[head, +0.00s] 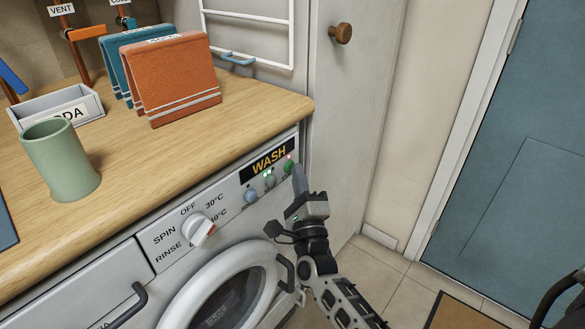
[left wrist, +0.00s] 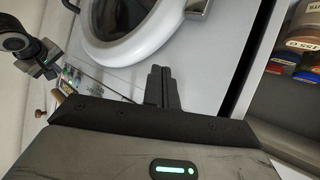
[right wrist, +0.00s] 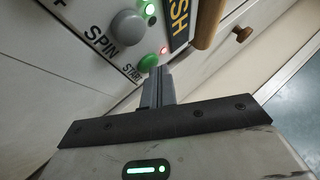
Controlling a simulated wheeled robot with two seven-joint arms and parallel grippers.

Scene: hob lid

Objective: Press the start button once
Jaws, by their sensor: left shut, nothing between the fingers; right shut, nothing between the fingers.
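The green start button (right wrist: 148,62), labelled START, sits on the washing machine panel below the wash display in the right wrist view. It also shows in the head view (head: 289,167). My right gripper (head: 299,178) is shut and empty, its tips just beside the button. In the right wrist view its closed fingertips (right wrist: 160,70) are close to the button; I cannot tell whether they touch. A red light (right wrist: 163,50) glows beside the button. My left gripper (left wrist: 158,70) is shut and empty in the left wrist view, in front of the machine.
A grey spin button (right wrist: 128,27) is beside the start button. A white dial (head: 198,229) and the round door (head: 205,300) are farther left and below. A wooden counter (head: 130,150) overhangs the panel, holding a green cup (head: 60,160) and folded towels (head: 185,85). A cabinet stands right.

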